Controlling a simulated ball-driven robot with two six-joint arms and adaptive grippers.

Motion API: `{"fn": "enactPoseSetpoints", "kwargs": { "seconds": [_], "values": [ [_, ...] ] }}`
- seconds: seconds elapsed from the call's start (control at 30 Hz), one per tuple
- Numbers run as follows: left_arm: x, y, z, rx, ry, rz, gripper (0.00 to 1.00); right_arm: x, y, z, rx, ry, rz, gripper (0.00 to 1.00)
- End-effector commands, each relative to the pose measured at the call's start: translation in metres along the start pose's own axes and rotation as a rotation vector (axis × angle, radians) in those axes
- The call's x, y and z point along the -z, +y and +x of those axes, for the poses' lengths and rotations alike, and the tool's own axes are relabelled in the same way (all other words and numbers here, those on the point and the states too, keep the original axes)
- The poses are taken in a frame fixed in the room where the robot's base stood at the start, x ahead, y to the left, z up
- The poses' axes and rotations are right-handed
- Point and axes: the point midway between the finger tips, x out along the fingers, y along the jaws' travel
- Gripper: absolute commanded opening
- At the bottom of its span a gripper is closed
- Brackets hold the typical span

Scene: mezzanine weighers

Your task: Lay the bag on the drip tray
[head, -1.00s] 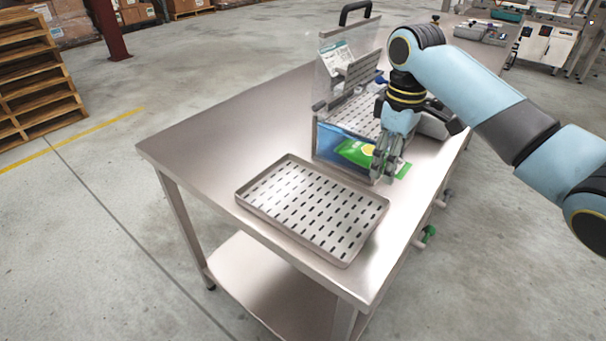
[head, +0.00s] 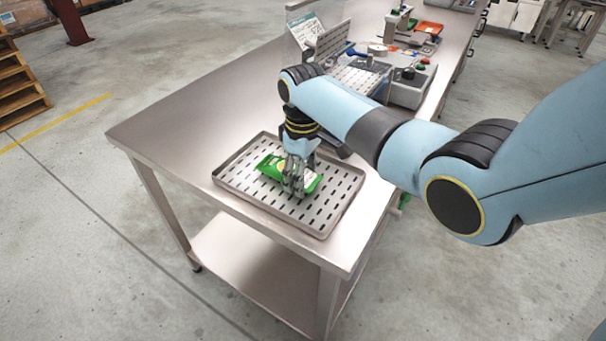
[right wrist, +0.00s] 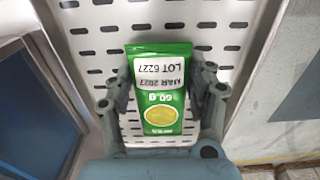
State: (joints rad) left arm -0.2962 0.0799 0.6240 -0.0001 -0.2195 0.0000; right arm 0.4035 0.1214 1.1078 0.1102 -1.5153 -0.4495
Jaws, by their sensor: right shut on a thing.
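The green bag (head: 272,167) is over the slotted metal drip tray (head: 225,180) in the head view. In the right wrist view the bag (right wrist: 160,75) shows a white label and a yellow round mark, with the tray (right wrist: 90,15) beneath it. My right gripper (head: 293,188) is shut on the bag, its fingers at both sides of it. The bag lies about flat, on or just above the tray; I cannot tell whether it touches. My left gripper is not in view.
The tray stands on a steel table (head: 190,115) near its front end. Behind it is a weighing machine with a slotted plate (head: 360,78) and a grey control box (head: 412,85). The table is clear to the left of the tray.

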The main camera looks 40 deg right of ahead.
Motion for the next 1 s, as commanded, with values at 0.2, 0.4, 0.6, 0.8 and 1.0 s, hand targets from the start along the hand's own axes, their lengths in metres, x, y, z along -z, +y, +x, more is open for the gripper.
{"fn": "enactPoseSetpoints", "kwargs": {
  "seconds": [0.2,0.4,0.6,0.8,1.0],
  "values": [
    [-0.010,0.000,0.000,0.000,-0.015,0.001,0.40,0.000,0.000,0.001,0.000,0.001,0.000,0.23],
    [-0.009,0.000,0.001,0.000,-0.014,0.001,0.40,0.000,0.000,0.004,-0.001,0.001,0.000,0.62],
    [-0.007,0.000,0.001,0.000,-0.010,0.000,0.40,0.000,0.000,0.003,0.000,0.001,0.001,0.79],
    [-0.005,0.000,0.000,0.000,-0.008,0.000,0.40,0.000,0.000,0.003,0.000,0.001,0.001,0.79],
    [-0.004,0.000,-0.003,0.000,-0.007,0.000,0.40,0.001,0.001,-0.019,-0.003,0.004,0.001,0.79]
  ]
}}
